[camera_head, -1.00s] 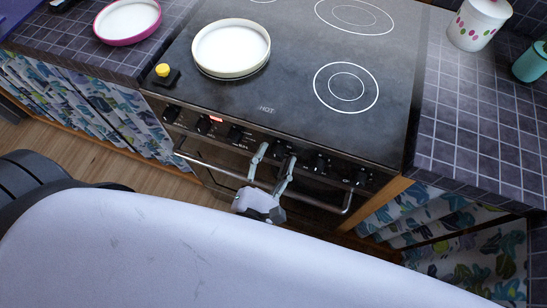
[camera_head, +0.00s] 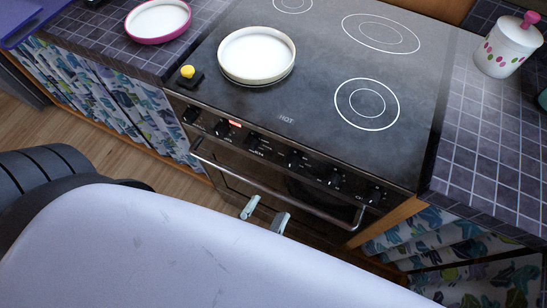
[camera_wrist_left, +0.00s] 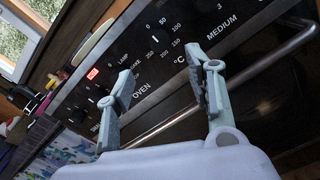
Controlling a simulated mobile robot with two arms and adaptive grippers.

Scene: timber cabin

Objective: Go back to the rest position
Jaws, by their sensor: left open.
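My left gripper (camera_head: 265,214) shows only its fingertips above the white edge of my own body in the head view. In the left wrist view its two fingers (camera_wrist_left: 163,92) are spread apart with nothing between them. It is in front of the oven door, below the row of knobs. The oven handle (camera_wrist_left: 275,58) runs behind the fingers. My right gripper is not in view.
A pink-rimmed dish (camera_head: 158,20) is on the left counter. A dotted white jar (camera_head: 507,48) stands on the right counter.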

